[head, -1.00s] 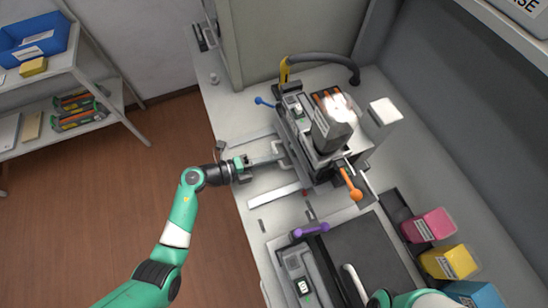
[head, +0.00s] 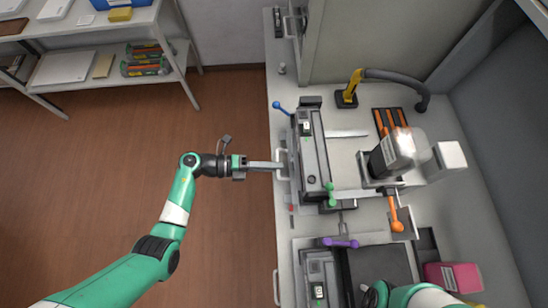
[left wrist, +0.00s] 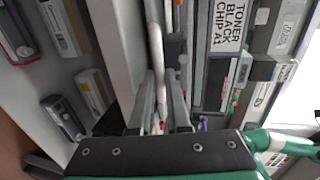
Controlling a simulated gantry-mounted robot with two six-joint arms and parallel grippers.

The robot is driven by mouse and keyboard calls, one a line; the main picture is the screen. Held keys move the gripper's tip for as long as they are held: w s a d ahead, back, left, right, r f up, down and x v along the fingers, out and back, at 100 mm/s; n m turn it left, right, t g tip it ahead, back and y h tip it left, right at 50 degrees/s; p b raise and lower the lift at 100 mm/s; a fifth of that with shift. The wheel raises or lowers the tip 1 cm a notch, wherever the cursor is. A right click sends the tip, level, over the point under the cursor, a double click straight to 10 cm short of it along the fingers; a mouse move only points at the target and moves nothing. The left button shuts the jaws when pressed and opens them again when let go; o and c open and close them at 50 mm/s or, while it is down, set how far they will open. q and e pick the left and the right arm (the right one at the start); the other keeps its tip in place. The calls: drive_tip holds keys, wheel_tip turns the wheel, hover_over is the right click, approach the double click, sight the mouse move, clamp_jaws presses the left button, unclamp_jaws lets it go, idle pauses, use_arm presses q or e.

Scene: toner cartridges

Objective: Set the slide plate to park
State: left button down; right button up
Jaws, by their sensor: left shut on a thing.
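The slide plate is the grey sliding unit (head: 314,160) on the bench in the head view, with a blue lever (head: 282,108) and a green lever (head: 331,192). It stands at the bench's left edge, apart from the toner hopper (head: 393,155), with rails (head: 352,195) showing between them. My left gripper (head: 279,165) reaches in from the left and is shut on its pale handle (head: 282,156). In the left wrist view the handle (left wrist: 158,60) runs between the fingers (left wrist: 160,112). My right gripper is not seen; only part of that arm shows.
An orange lever (head: 395,216) and a purple lever (head: 340,243) stand on the bench. A yellow post with a dark hose (head: 391,75) is behind. A pink container (head: 453,277) is at lower right. Open floor (head: 235,110) lies left of the bench.

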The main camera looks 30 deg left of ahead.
use_arm(q)
drive_tip(key=c, duration=1.2)
unclamp_jaws()
drive_tip(key=shift+s+a, duration=0.15)
drive_tip(key=shift+a, duration=0.05)
drive_tip(key=p+v, duration=0.1)
drive_tip(key=v, duration=1)
drive_tip(key=shift+s+a+p, duration=0.15)
drive_tip(key=shift+a+p, duration=0.1)
drive_tip(key=shift+p, duration=0.15)
